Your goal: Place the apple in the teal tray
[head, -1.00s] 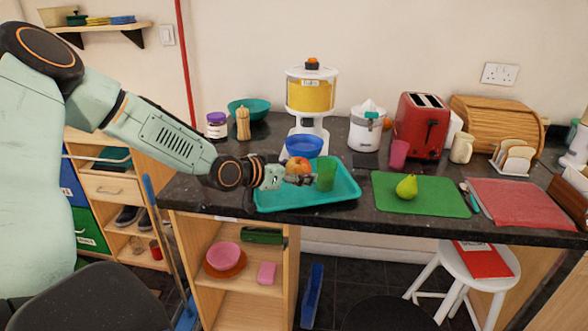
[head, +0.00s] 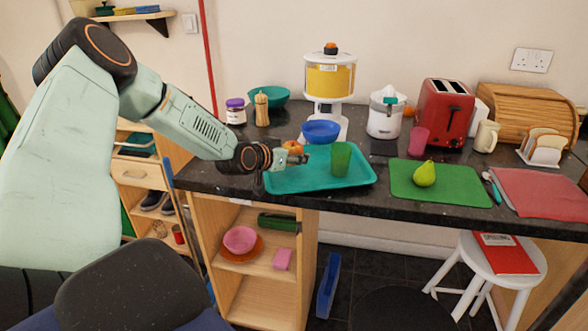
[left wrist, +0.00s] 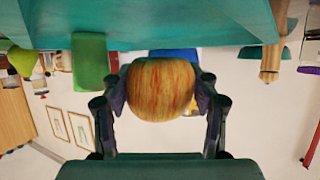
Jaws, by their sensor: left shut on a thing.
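The red-yellow apple (head: 293,147) is held between the two fingers of my left gripper (head: 298,157), in the head view at the tray's back left part. In the left wrist view the apple (left wrist: 160,89) fills the gap between the fingertips of the left gripper (left wrist: 160,92), which press on its sides. The teal tray (head: 350,182) lies on the dark counter; its surface (left wrist: 150,22) spans the top of the wrist view, close to the apple. I cannot tell whether the apple touches it. My right gripper is not in view.
A green cup (head: 341,160) stands in the tray, right of my left gripper. A blue bowl (head: 321,131) sits behind the tray, by the yellow dispenser (head: 329,84). A pepper mill (head: 261,109) and jar stand back left. A green mat (head: 450,188) with a pear (head: 425,174) lies right.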

